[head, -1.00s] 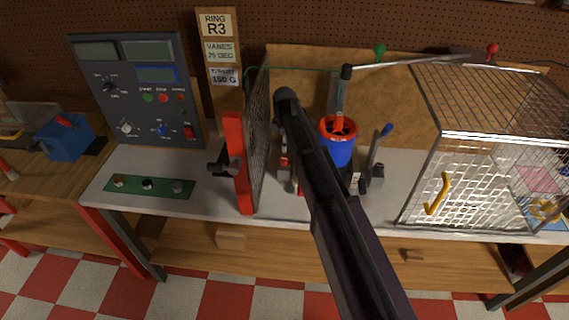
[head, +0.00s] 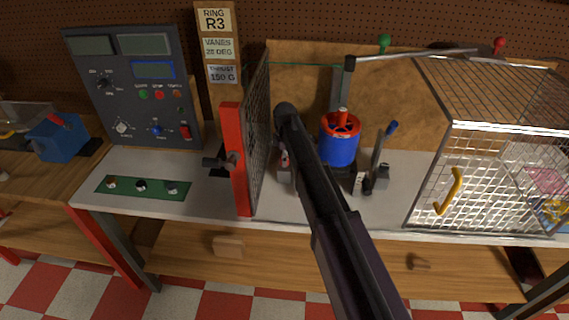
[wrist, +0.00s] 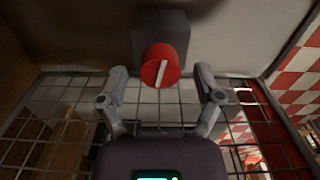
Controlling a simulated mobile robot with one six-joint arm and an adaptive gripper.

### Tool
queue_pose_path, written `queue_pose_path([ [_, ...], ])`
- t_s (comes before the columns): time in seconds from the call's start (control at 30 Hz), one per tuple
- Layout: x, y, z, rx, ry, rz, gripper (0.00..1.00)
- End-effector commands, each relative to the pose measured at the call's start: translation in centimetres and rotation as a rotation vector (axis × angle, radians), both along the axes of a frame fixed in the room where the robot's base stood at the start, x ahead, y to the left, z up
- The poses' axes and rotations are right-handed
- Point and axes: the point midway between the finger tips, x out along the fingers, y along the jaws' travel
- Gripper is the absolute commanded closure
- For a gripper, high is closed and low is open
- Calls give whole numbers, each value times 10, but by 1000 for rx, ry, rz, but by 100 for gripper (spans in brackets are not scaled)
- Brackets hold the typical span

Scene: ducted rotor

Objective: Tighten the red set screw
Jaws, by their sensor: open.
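The red set screw (wrist: 160,66) is a round red head with a white slot, seen close up in the wrist view. It sits on a dark grey block (wrist: 160,28). The slot stands nearly upright in the picture. My gripper (wrist: 161,82) is open, with one finger on each side of the screw head and visible gaps between. I cannot tell how far the fingertips are from the head in depth. In the head view my dark arm crosses the bench, and the fingers and set screw cannot be made out clearly.
A mesh screen with a red post (head: 238,160) stands just left of my arm. A blue cylinder with a red ring (head: 338,148) and a lever (head: 385,150) are close on the right. A wire cage (head: 480,180) stands further right; a control panel (head: 130,85) stands left.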

Motion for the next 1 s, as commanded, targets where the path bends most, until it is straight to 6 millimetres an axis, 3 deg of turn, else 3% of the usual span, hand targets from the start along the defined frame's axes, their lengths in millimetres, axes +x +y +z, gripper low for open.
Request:
queue_pose_path([
  [0.57, 0, -1, -8, 0, 0, -1, 16],
  [0.83, 0, -1, -8, 0, 0, -1, 96],
  [1.0, 0, -1, -8, 0, 0, -2, 98],
])
